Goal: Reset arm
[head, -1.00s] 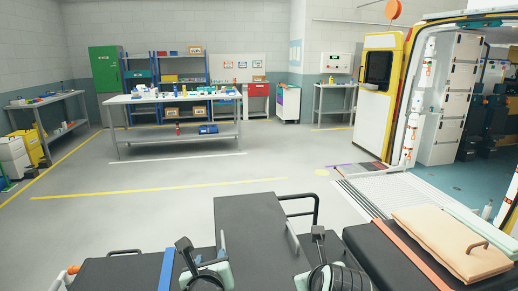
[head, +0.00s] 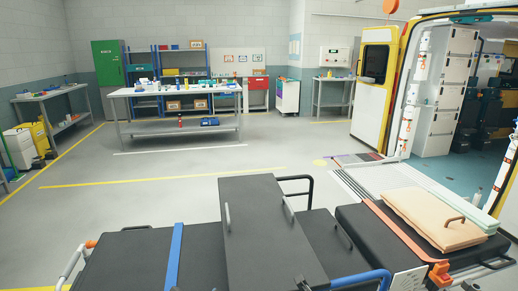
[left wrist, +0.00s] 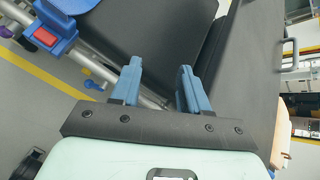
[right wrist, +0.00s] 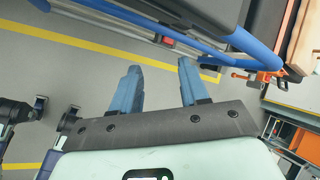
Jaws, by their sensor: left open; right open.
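My left gripper (left wrist: 158,85) is open in the left wrist view, its two blue fingers apart with nothing held between them. Black stretcher padding and a metal rail lie beyond its fingertips. My right gripper (right wrist: 160,80) is open and empty in the right wrist view. Grey floor, a yellow line and a blue stretcher rail (right wrist: 228,62) show beyond its fingers. Neither gripper shows in the head view. There the black stretcher (head: 130,258) lies across the front, with a dark panel with handles (head: 262,235) on top.
A tan board (head: 430,220) lies on the stretcher's right end, beside an orange strap. The ramp (head: 375,182) leads to the open ambulance (head: 398,90) on the right. A workbench (head: 180,92) with supplies stands at the back. The floor between is clear.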

